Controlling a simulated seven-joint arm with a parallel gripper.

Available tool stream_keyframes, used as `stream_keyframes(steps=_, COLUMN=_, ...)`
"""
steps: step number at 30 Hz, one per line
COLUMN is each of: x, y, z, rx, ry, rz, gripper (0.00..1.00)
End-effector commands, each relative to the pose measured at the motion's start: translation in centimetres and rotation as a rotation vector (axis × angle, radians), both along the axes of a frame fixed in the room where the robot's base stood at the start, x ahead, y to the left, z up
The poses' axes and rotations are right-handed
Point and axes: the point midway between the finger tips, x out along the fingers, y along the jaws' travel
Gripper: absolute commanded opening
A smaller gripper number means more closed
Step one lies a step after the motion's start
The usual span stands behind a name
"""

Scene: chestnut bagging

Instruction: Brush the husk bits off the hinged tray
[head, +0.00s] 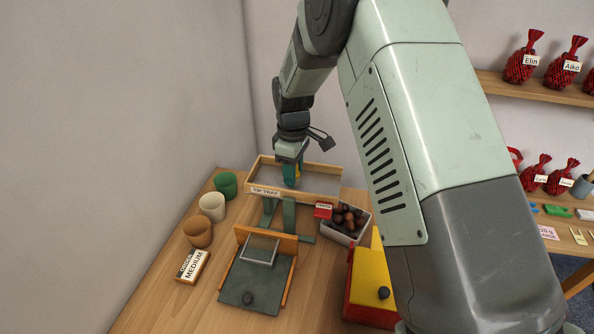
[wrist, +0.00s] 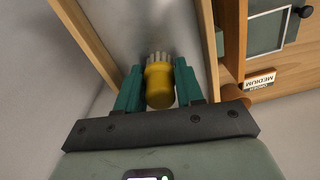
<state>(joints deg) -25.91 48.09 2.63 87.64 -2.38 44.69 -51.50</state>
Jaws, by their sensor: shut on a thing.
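The hinged tray, labelled TIP TRAY, is a shallow wooden-rimmed tray (head: 325,196) with a grey floor, raised on a green stand at the back of the table. In the wrist view my gripper (wrist: 160,88) is shut on a yellow-handled brush (wrist: 160,86) with pale bristles. The bristles are at or just above the tray floor; I cannot tell if they touch. The tray's wooden rim (wrist: 198,30) also shows in the wrist view. I cannot make out any husk bits on the floor.
Green, cream and brown cups (head: 212,207) stand left of the tray. A MEDIUM sign (head: 192,265) lies in front of them. A wooden-sided board (head: 252,284), a bin of chestnuts (head: 345,238) and a red-and-yellow box (head: 370,288) stand in front. Shelves with red bags (head: 521,67) are at right.

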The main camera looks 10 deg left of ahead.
Motion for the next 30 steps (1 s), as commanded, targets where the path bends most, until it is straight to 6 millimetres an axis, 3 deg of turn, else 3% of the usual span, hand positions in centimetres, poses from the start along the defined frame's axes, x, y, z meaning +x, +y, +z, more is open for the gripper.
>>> stream_keyframes(steps=20, x=0.0, y=6.1, z=0.1, rx=0.000, ry=0.000, rz=0.002, gripper=0.06)
stream_keyframes(steps=23, x=0.1, y=6.0, z=2.0, rx=0.003, ry=-0.005, rz=0.000, gripper=0.06)
stream_keyframes(steps=30, x=0.0, y=6.0, z=3.9, rx=0.001, ry=0.000, rz=0.001, gripper=0.06)
